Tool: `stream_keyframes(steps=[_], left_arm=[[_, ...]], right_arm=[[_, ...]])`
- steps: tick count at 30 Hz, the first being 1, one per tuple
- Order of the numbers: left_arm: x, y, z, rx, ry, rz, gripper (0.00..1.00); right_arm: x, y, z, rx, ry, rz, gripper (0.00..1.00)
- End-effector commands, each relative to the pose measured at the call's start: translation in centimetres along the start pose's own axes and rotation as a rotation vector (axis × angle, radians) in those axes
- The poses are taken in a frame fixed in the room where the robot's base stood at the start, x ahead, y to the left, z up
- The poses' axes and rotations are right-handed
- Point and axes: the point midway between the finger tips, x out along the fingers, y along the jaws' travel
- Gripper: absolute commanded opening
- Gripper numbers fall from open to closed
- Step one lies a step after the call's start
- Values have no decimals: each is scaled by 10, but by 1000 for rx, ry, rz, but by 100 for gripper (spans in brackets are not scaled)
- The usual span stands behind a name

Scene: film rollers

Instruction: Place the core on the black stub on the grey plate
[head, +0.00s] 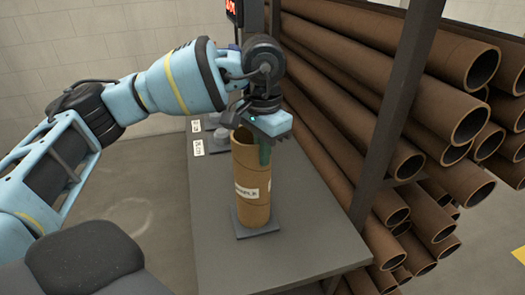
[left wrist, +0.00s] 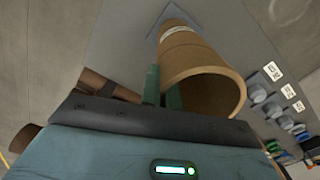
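The core, a brown cardboard tube with a white label (head: 246,178), stands about upright at the grey plate (head: 272,228) on the table. Its open end shows in the left wrist view (left wrist: 205,60). The black stub is not visible; the tube covers the plate's middle, and I cannot tell whether the core sits around the stub. My left gripper (head: 265,152) is at the core's top rim. In the left wrist view its green fingers (left wrist: 163,94) lie on both sides of the tube wall, one outside and one inside, close together on it. My right gripper is not in view.
The grey table (head: 220,265) is bare in front of the plate. Small grey pieces with white labels (head: 197,146) stand at its far left. A rack post (head: 395,110) and stacked brown tubes (head: 455,62) rise close on the right. A red display (head: 233,8) is behind.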

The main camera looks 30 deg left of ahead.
Motion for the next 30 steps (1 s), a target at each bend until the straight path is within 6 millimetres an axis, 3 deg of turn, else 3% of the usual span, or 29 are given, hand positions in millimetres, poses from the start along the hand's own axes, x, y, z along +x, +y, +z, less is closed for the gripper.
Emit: stream_keyframes(steps=[6, 12, 23, 30], left_arm=[[4, 0, 0, 0, 0, 0, 0], [3, 0, 0, 0, 0, 0, 25], [-4, 0, 0, 0, 2, 0, 25], [-41, 0, -1, 0, 3, 1, 25]], right_arm=[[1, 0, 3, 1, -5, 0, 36], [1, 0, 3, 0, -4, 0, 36], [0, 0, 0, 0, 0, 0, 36], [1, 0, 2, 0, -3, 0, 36]])
